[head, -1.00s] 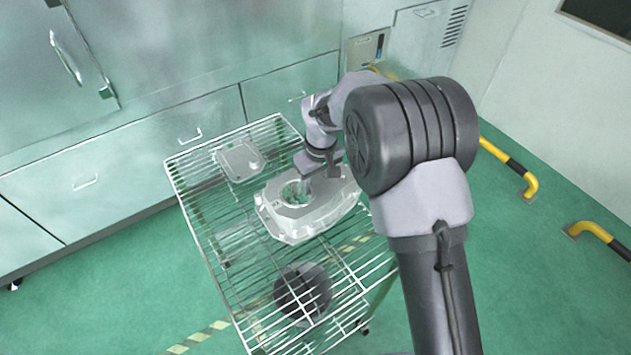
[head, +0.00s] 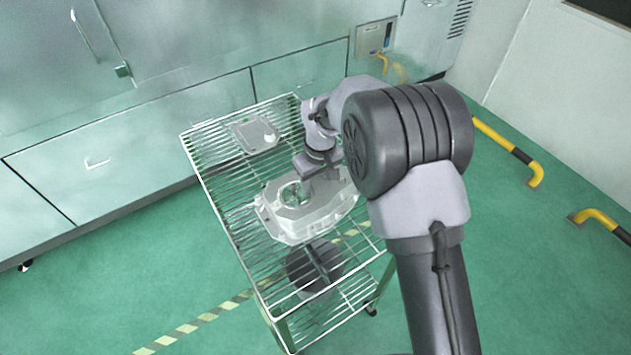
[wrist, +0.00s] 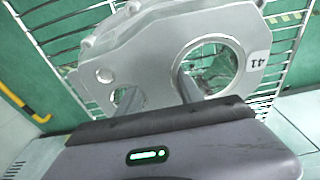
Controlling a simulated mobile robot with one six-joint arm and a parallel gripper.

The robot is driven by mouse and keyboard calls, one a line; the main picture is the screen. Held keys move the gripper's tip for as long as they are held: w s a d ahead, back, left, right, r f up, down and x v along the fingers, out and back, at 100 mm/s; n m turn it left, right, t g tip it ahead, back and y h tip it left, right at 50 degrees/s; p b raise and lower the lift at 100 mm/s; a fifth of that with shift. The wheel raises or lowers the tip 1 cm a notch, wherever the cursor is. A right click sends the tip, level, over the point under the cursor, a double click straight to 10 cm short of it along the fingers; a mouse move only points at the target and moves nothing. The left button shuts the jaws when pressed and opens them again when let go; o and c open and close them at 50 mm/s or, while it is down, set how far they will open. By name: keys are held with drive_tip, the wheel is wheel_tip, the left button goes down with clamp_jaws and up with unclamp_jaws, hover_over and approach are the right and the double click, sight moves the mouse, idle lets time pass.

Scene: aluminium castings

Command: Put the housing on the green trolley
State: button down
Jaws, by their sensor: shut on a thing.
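The housing (head: 308,214) is a grey aluminium casting with a large round bore. In the wrist view the housing (wrist: 160,50) carries a label reading like "41" by the bore. My gripper (head: 308,190) is shut on the housing; in the wrist view one finger of my gripper (wrist: 160,92) reaches into the large bore and the other into a smaller opening. The housing hangs over the near half of a wire rack; the gap beneath it is hard to judge. I see no trolley that is clearly green.
The wire rack (head: 222,200) has castors. A flat, lidded-looking casting (head: 254,133) lies on its far end. A dark round thing (head: 314,268) shows through the wires lower down. Steel cabinets (head: 130,165) stand behind. Yellow-black guard bars (head: 512,152) are at right. Green floor lies open at left.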

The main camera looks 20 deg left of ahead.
sight(319, 185)
drive_tip(key=c, duration=0.8)
unclamp_jaws()
drive_tip(key=shift+f, duration=0.1)
drive_tip(key=shift+o, duration=0.2)
wheel_tip(319, 185, up, 12)
drive_tip(key=s+d+p, duration=0.1)
drive_tip(key=p, duration=0.3)
drive_tip(key=s+d+r+m+t, duration=0.1)
drive_tip(key=s+d+r+m, duration=0.25)
drive_tip(key=d+r, duration=0.7)
drive_tip(key=s+d+r+m+t, duration=0.2)
drive_tip(key=s+d+m, duration=0.3)
drive_tip(key=s, duration=0.5)
drive_tip(key=s+d+r+m+t+y, duration=0.1)
drive_tip(key=s+d+r+m, duration=0.3)
drive_tip(key=s+d, duration=0.6)
drive_tip(key=shift+s+r+m+t, duration=0.15)
drive_tip(key=shift+s+m+t, duration=0.3)
drive_tip(key=shift+m, duration=0.5)
